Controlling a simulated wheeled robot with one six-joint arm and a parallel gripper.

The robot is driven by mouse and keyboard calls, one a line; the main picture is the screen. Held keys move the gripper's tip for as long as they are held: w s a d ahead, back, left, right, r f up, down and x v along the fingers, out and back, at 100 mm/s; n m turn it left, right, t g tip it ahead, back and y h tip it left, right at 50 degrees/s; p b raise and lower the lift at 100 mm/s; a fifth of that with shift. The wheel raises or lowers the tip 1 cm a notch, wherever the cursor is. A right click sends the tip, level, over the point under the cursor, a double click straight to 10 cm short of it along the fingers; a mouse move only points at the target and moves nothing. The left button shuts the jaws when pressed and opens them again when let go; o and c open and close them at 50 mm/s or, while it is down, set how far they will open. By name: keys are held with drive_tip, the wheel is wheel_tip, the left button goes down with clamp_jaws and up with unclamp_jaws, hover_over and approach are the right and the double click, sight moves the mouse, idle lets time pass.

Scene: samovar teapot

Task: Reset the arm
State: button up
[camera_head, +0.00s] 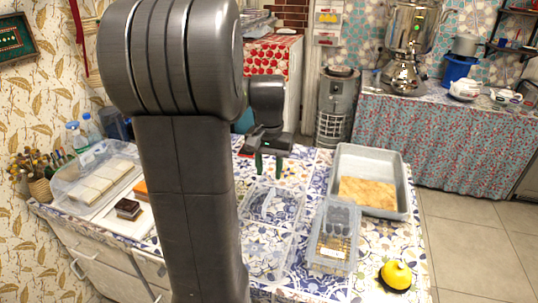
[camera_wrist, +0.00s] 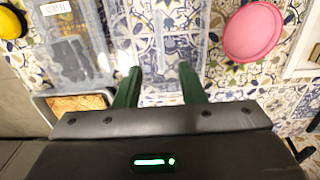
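My gripper (camera_head: 268,166) is in the head view over the patterned tiled table, beyond a large grey link of my arm. Its two green fingers point down and stand apart, with nothing between them. In the wrist view my gripper (camera_wrist: 160,72) also shows open and empty. An empty clear plastic container (camera_head: 268,208) is on the table near the fingers; its clear walls (camera_wrist: 203,40) show ahead of the fingers in the wrist view. My arm link hides part of the table's left side.
A grey tray (camera_head: 402,170) of golden pastry and a lidded clear box (camera_head: 334,238) stand right of the container. A pink plate (camera_wrist: 253,32) shows in the wrist view. Boxes and bottles (camera_head: 76,138) crowd the left. A samovar (camera_head: 408,40) stands behind.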

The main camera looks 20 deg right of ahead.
wheel_tip(320, 180, up, 4)
hover_over(269, 196)
drive_tip(key=shift+r, duration=0.2)
wheel_tip(269, 196, down, 14)
drive_tip(key=shift+r, duration=0.25)
idle(0.6)
drive_tip(key=shift+r, duration=0.1)
